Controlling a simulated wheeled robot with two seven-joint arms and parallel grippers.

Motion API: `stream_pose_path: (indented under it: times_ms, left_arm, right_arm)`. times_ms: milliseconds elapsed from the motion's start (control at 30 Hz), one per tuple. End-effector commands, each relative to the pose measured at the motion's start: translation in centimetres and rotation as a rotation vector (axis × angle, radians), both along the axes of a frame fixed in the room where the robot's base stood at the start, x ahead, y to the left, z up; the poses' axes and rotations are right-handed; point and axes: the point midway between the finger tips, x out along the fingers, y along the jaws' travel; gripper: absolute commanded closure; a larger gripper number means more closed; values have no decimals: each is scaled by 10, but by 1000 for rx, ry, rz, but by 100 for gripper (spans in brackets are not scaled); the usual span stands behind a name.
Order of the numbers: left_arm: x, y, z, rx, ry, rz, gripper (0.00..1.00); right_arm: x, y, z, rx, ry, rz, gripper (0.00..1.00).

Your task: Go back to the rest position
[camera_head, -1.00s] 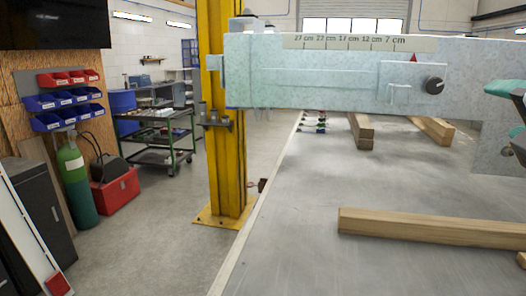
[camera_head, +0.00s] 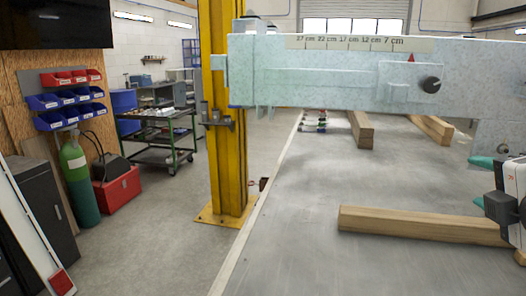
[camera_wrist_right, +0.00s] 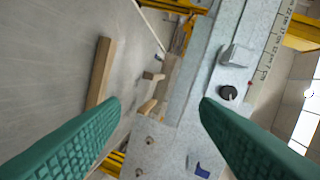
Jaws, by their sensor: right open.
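My right gripper (camera_head: 480,182) is at the right edge of the head view, below the pale speckled trailer frame beam (camera_head: 330,78). Its green fingertips are apart, with nothing seen between them. In the right wrist view the two green textured fingers of the right gripper (camera_wrist_right: 160,105) stand wide apart. The beam (camera_wrist_right: 205,60) with its black knob (camera_wrist_right: 228,93) and cm scale shows beyond them. My left gripper is in neither view.
Wooden blocks (camera_head: 425,225) lie on the grey metal table (camera_head: 300,250). A yellow post (camera_head: 228,160) stands at its left. A tool cart (camera_head: 155,135), a red box (camera_head: 117,188) and a green gas cylinder (camera_head: 75,180) stand further left.

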Motion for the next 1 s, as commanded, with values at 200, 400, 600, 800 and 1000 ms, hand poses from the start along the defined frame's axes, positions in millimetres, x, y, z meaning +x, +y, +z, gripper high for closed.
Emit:
stream_pose_path:
  times_ms: [200, 400, 600, 800, 1000]
  left_arm:
    - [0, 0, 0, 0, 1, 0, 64]
    - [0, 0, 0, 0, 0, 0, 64]
    - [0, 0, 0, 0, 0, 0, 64]
    - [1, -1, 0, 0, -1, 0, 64]
    - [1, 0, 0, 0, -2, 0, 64]
  right_arm:
    - [13, -13, -105, 297, 108, -59, 44]
    - [3, -10, -202, 552, 213, -170, 44]
    - [-29, 8, -297, 798, 329, -330, 44]
    - [-79, 41, -378, 1024, 452, -537, 44]
    - [-134, 80, -431, 1199, 559, -754, 44]
